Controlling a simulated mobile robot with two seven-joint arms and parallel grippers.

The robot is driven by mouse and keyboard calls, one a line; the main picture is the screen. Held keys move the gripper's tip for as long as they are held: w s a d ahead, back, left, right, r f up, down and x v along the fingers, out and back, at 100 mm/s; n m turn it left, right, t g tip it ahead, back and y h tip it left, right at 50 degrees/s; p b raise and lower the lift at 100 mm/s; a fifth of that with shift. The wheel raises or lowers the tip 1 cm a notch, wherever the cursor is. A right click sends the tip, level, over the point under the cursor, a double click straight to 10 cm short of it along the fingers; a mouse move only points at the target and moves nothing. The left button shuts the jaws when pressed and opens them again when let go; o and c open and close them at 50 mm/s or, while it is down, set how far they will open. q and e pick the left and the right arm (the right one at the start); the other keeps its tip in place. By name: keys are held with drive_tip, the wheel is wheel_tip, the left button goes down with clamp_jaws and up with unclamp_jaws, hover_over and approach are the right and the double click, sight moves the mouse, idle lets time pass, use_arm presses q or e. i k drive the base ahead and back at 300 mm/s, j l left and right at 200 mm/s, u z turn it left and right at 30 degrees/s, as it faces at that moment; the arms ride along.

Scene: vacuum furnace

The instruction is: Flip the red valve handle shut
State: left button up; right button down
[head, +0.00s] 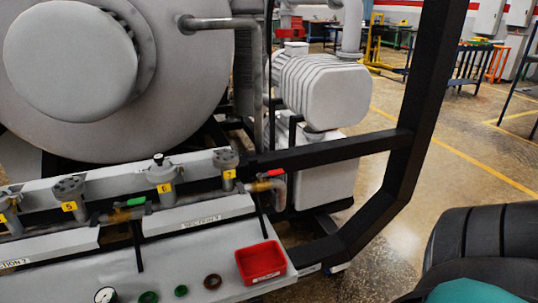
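A small red valve handle (271,173) sits on top of a brass valve (263,186) at the right end of the pipe row, near the middle of the head view. The handle looks roughly in line with the short brass valve body and slightly tilted. The valve joins a grey elbow pipe (279,190) that bends downward on its right. Neither of my grippers shows in the head view, so nothing of mine is seen touching the handle.
A similar brass valve with a green handle (135,202) is further left. A red bin (261,261) sits on the grey ledge below. A black frame (405,135) rises right of the valve, with a sloping bar beside it. The furnace (70,60) stands behind; open floor lies right.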

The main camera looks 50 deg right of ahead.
sight(271, 173)
drive_tip(key=l+u, duration=0.2)
drive_tip(key=l, duration=1.6)
drive_tip(key=k, duration=0.05)
